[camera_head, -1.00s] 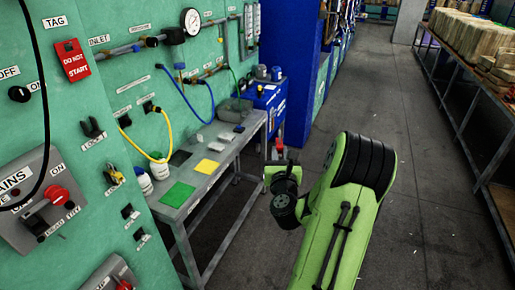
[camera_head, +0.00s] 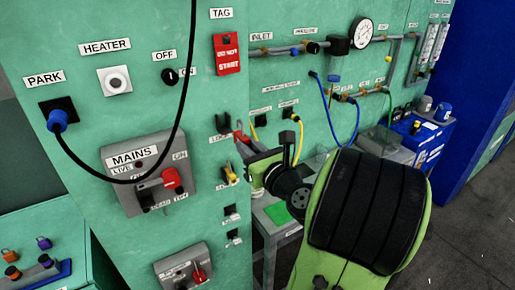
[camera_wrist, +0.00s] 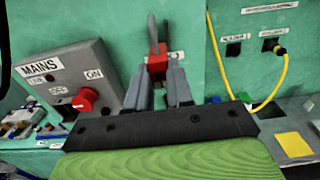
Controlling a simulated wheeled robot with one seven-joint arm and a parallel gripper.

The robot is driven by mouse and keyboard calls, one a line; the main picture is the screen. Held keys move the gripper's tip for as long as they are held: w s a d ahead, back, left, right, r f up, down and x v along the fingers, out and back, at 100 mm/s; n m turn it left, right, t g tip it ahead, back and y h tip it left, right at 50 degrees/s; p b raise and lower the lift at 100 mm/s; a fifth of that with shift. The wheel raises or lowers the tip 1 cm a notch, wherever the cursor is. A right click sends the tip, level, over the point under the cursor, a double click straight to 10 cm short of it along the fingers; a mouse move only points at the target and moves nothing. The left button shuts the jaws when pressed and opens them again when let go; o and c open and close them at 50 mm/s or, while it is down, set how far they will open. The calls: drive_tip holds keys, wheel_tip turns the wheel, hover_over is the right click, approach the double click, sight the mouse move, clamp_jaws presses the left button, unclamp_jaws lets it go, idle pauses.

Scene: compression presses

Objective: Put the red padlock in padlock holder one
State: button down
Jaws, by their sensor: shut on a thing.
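My gripper (camera_wrist: 160,82) is shut on the red padlock (camera_wrist: 157,64). The padlock's red body shows between the two grey fingertips, with grey metal standing above it. In the head view a small red patch of it (camera_head: 241,137) shows at my gripper, partly hidden by my wrist, in front of the green panel. I cannot tell whether it touches the panel. A blue stand (camera_head: 62,271) at lower left in the head view carries small coloured padlocks and pegs. No label reading padlock holder one is legible.
The mains switch box (camera_head: 147,170) with a red knob and a black hanging cable (camera_head: 192,60) is left of my gripper. A lower switch box (camera_head: 183,267) sits beneath. Open floor (camera_head: 480,215) lies at right.

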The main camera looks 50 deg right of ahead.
sight(237, 135)
drive_tip(key=p+x, duration=0.1)
drive_tip(key=x, duration=0.1)
drive_tip(key=p+x, duration=0.2)
drive_tip(key=shift+r, duration=0.25)
drive_tip(key=shift+w+d+f+p, duration=0.2)
drive_tip(key=shift+w+p, duration=0.2)
drive_tip(key=shift+w, duration=0.3)
drive_tip(key=shift+w+r+p, duration=0.1)
drive_tip(key=shift+p, duration=0.45)
idle(1.3)
drive_tip(key=shift+w+d, duration=0.15)
drive_tip(key=shift+w, duration=0.2)
drive_tip(key=shift+p+x, duration=1.25)
drive_tip(key=shift+x, duration=0.05)
drive_tip(key=c, duration=0.9)
unclamp_jaws()
